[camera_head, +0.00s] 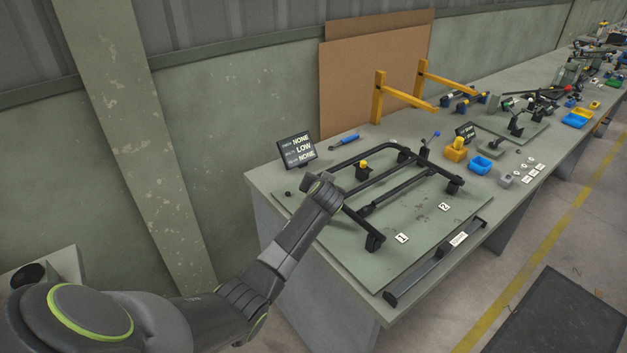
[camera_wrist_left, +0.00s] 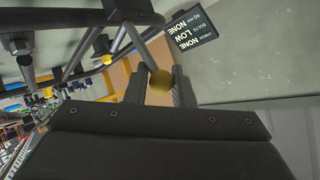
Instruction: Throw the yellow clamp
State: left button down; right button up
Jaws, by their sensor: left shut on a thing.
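My left gripper (camera_wrist_left: 162,88) is shut on a yellow ball-shaped clamp knob (camera_wrist_left: 160,81), seen between its two dark fingers in the left wrist view. In the head view my left gripper (camera_head: 326,179) is at the near left corner of the black lounger frame (camera_head: 372,187), and my wrist hides the held knob there. A second yellow knob (camera_head: 363,164) on a black post stands farther along the frame. It also seems to show in the left wrist view (camera_wrist_left: 107,59). My right gripper is in neither view.
A dark display (camera_head: 296,149) reading NONE, LOW, NONE stands at the bench's left end. Yellow brackets (camera_head: 378,97) rise behind the frame. A yellow block (camera_head: 456,153) and a blue bin (camera_head: 481,165) sit to the right. A black bar (camera_head: 435,263) lies along the front edge.

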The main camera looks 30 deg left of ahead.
pick_arm(q)
jog(key=shift+w+d+m+g+p, duration=0.25)
jog(key=shift+w+m+g+p, duration=0.25)
jog(key=shift+g, duration=0.4)
jog(key=shift+w+d+f+m+g+y, duration=0.1)
jog(key=shift+w+d+m+g+y, duration=0.05)
jog(key=shift+w+m+g+y, duration=0.2)
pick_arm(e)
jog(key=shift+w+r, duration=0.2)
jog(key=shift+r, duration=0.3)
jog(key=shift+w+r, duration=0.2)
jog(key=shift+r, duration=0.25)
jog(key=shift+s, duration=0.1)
pick_arm(q)
jog(key=c, duration=1.5)
grip_release()
jog(key=shift+o, duration=1.1)
jog(key=shift+w, duration=0.1)
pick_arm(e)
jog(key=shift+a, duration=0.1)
pick_arm(q)
jog(key=shift+r, duration=0.2)
